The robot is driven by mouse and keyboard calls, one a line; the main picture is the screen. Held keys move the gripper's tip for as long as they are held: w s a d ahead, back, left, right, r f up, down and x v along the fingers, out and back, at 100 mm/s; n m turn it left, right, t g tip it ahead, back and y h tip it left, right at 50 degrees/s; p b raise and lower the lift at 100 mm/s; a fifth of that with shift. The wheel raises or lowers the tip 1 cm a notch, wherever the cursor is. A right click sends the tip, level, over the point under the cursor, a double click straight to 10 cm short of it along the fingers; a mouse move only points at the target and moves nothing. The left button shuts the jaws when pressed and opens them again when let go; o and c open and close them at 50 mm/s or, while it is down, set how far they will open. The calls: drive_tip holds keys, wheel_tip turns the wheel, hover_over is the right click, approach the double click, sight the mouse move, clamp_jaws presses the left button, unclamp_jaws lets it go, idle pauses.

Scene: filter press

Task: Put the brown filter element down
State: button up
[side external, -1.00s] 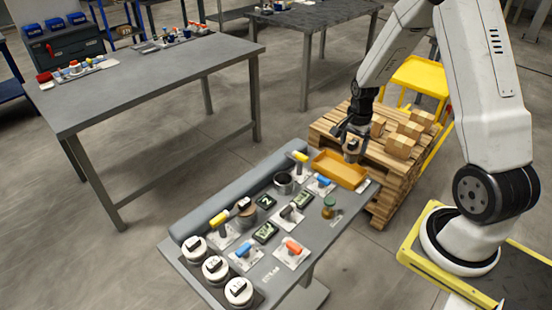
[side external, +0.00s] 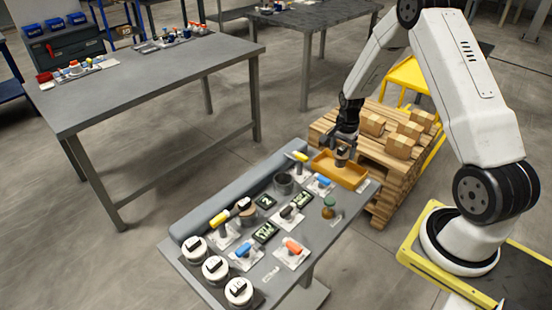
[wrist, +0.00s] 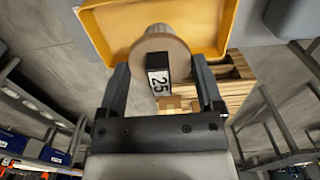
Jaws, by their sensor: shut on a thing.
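The brown filter element (wrist: 169,44) is a ridged cylinder with a broad tan end and a black block labelled 25. My gripper (wrist: 164,82) is shut on it, one finger on each side of the labelled block. In the side view my gripper (side external: 343,142) hangs over the orange tray (side external: 353,179) at the table's far right end, with the small-looking element (side external: 342,155) under it. In the wrist view the element overlaps the yellow-orange tray (wrist: 98,28). I cannot tell whether the element touches the tray floor.
Several white round pots (side external: 239,291) stand at the table's near left end. A wooden pallet (side external: 386,180) with cardboard boxes (side external: 399,146) lies behind the tray.

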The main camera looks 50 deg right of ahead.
sight(341, 157)
drive_tip(key=shift+f, duration=1.5)
drive_tip(key=shift+f, duration=0.15)
drive_tip(key=o, duration=1.1)
drive_tip(key=shift+r, duration=6.15)
